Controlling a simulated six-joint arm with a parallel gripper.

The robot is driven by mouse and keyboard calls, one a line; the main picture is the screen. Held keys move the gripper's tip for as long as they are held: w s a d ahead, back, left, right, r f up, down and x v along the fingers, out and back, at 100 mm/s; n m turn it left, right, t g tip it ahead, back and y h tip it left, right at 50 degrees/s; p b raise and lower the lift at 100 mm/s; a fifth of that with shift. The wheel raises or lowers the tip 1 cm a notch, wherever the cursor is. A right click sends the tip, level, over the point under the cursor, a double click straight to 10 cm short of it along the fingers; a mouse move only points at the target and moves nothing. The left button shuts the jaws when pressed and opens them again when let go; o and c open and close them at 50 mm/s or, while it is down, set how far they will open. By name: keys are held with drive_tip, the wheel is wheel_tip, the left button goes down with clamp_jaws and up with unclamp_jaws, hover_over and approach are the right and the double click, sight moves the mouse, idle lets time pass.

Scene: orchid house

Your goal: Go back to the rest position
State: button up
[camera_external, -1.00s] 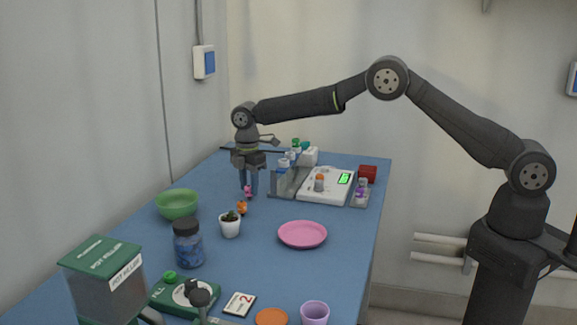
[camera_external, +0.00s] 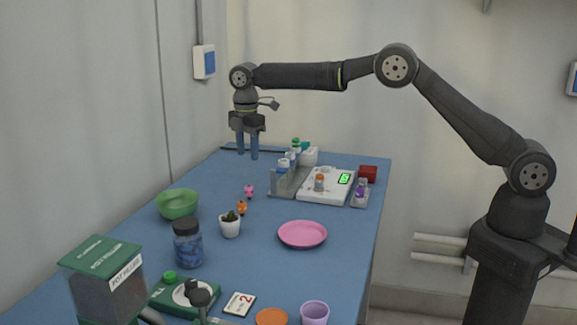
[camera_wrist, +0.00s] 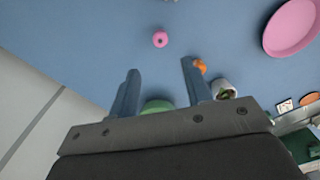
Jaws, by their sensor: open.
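My gripper (camera_external: 247,156) hangs above the far left part of the blue table (camera_external: 270,265), fingers pointing down. It is open and empty. In the wrist view its two fingers (camera_wrist: 160,92) stand apart with nothing between their tips. A small pink figure (camera_external: 249,191) is on the table below and in front of the gripper; it also shows as a pink round thing in the wrist view (camera_wrist: 160,40). An orange figure (camera_external: 242,208) is close to it.
A pink plate (camera_external: 302,234) lies mid-table. A vial rack (camera_external: 290,183), a scale (camera_external: 327,187) and a red box (camera_external: 368,173) are at the back. The air around the gripper is clear.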

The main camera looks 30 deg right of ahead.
drive_tip(key=shift+r, duration=0.65)
drive_tip(key=shift+f, duration=4.05)
drive_tip(key=shift+f, duration=0.1)
